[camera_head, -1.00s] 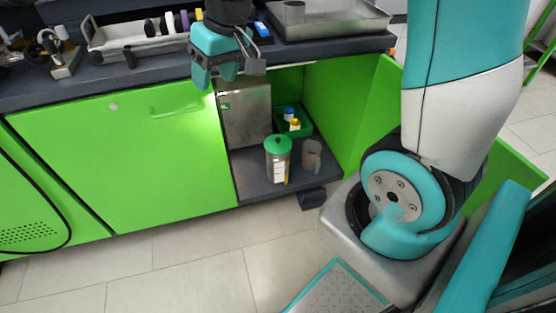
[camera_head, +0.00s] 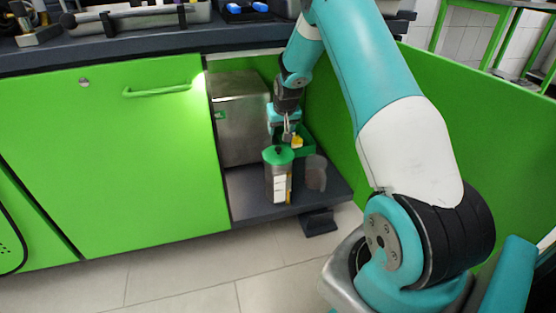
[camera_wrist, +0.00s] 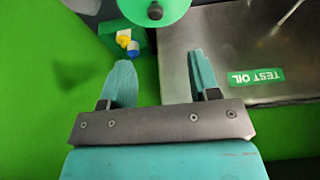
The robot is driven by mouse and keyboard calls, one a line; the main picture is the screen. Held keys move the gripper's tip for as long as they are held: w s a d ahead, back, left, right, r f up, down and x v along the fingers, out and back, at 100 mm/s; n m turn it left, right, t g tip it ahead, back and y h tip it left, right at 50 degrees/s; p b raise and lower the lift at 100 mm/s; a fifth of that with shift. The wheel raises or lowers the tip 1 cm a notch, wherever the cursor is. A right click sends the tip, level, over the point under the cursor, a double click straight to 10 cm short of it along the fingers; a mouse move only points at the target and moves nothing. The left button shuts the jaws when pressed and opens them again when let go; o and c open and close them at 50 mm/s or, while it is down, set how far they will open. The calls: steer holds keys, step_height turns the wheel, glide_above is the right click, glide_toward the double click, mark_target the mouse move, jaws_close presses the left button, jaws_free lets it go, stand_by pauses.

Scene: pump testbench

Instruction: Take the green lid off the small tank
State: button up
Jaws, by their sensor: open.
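The small tank (camera_head: 277,184) stands upright on the dark shelf inside the open cabinet, a clear cylinder with a white label. Its round green lid (camera_head: 278,155) with a dark knob sits on top. My gripper (camera_head: 287,134) is inside the cabinet, just above the lid in the picture. In the wrist view the lid (camera_wrist: 172,12) is cut off by the top edge, with its black knob (camera_wrist: 155,12) in sight beyond my fingertips. My gripper is open and empty there (camera_wrist: 159,72), with its fingers apart and not around the knob.
A metal TEST OIL box (camera_head: 240,118) stands left of the tank. A green tray (camera_head: 306,140) with a yellow-topped bottle (camera_head: 297,142) is behind it, and a clear beaker (camera_head: 316,172) is to the right. The open green door (camera_head: 480,120) bounds the right side.

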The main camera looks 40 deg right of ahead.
steer(key=b, duration=0.2)
glide_above(278, 148)
steer(key=s+a, duration=0.1)
steer(key=s, duration=0.1)
steer(key=f, duration=0.6)
steer(key=shift+w+a+f, duration=0.15)
steer(key=shift+a+f, duration=0.05)
steer(key=shift+f, duration=0.1)
steer(key=b+x, duration=0.2)
steer(key=x, duration=0.1)
steer(key=b+x, duration=0.1)
steer(key=shift+d+f, duration=0.3)
steer(key=shift+d+f+b, duration=0.1)
steer(key=shift+f+b, duration=0.2)
steer(key=shift+b, duration=0.05)
steer(key=shift+r, duration=0.1)
steer(key=c, duration=1)
